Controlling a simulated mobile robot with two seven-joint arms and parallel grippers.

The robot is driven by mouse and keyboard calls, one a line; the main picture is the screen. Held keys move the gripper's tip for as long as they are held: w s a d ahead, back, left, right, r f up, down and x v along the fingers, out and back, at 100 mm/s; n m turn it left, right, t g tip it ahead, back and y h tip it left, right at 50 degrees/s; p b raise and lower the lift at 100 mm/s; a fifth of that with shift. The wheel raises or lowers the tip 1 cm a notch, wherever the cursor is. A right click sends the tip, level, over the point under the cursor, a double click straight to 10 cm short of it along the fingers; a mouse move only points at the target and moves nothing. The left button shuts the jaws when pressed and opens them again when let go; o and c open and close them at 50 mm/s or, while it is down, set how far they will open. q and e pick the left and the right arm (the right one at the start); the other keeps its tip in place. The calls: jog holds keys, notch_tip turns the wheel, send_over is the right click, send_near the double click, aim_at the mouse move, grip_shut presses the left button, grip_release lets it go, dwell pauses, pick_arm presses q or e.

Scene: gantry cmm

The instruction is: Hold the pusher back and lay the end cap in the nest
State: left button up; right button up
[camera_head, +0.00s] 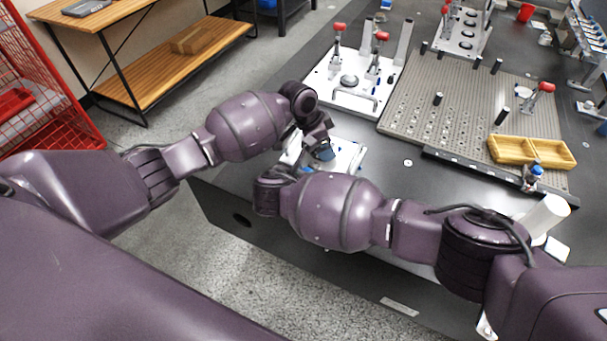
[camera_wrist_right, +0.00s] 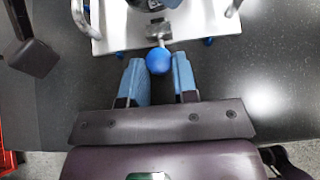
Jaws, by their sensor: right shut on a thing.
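In the right wrist view, the pusher's round blue knob (camera_wrist_right: 158,61) sits on a short metal rod at the near edge of a white fixture plate (camera_wrist_right: 115,41). My right gripper (camera_wrist_right: 161,72) has its blue fingers on both sides of this knob and is shut on it. In the head view my right gripper is hidden by its own wrist. My left gripper (camera_head: 325,152) points down over the white fixture (camera_head: 349,150), its blue fingertips partly in view. Whether it is open or shut is unclear. The nest is mostly cut off or covered, and I cannot make out the end cap.
A white plate with red-handled clamps (camera_head: 316,90) stands behind the fixture. A grey perforated plate (camera_head: 455,120) with several pins lies to the right, with a yellow tray (camera_head: 514,149) on it. The dark table's front edge runs below my right arm.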

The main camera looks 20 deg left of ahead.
pick_arm(q)
jog(key=shift+r, duration=2.65)
pick_arm(e)
jog(key=shift+s+a, duration=0.1)
jog(key=shift+s, duration=0.05)
jog(key=shift+w, duration=0.55)
jog(key=o, duration=0.9)
jog(key=shift+c, duration=0.2)
pick_arm(q)
jog(key=shift+r, duration=0.15)
